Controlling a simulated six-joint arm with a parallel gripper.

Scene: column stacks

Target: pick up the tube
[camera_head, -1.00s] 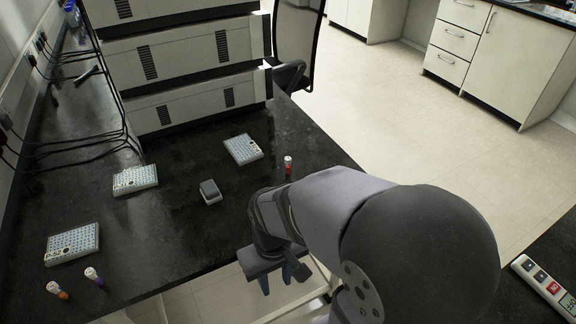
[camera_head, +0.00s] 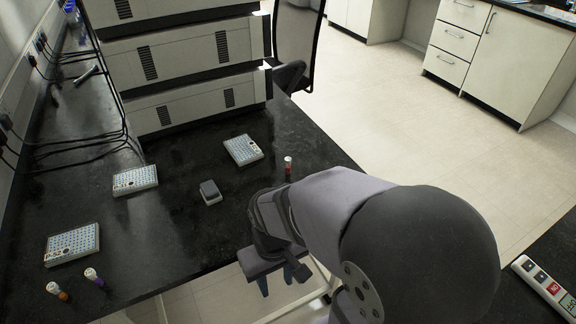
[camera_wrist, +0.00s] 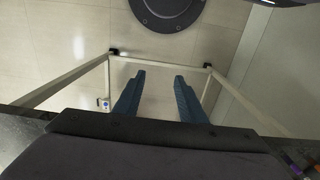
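A tube with a red part and a white cap (camera_head: 288,166) stands upright near the bench's right edge, behind my arm. Two more capped tubes stand at the front left: one with orange (camera_head: 57,291) and one with purple (camera_head: 93,277). My gripper (camera_head: 276,285) hangs over the front edge of the bench, apart from all the tubes. In the wrist view its two blue fingers (camera_wrist: 157,97) are spread with nothing between them. Purple and orange bits show at that view's lower right corner.
Three white well plates (camera_head: 73,244), (camera_head: 135,179), (camera_head: 242,149) and a small grey block (camera_head: 210,192) lie on the black bench (camera_head: 160,235). Stacked white instruments (camera_head: 190,100) stand at the back. Cables run along the left. The bench between block and front edge is clear.

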